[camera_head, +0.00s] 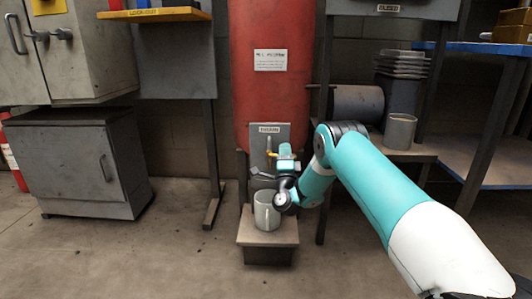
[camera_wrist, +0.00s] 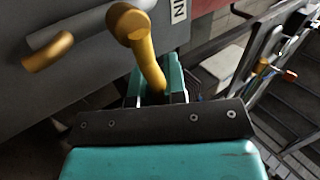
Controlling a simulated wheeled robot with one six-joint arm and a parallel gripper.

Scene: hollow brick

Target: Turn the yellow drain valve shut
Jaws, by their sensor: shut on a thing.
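The yellow drain valve (camera_head: 269,152) is on a grey labelled plate at the foot of the red tank. In the wrist view its yellow handle (camera_wrist: 145,52) runs from a round hub down between the teal fingers of my gripper (camera_wrist: 158,88). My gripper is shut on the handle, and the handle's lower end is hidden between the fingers. In the head view my gripper (camera_head: 285,158) is at the valve and partly covers it. A yellow-tipped grey pipe (camera_wrist: 48,52) sticks out left of the handle.
A light grey mug (camera_head: 266,212) stands on a low stand (camera_head: 268,241) below the valve and close to my wrist. A red tank (camera_head: 271,75) rises behind. A grey cabinet (camera_head: 75,165) is at left; shelving with another cup (camera_head: 399,131) is at right. The floor in front is clear.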

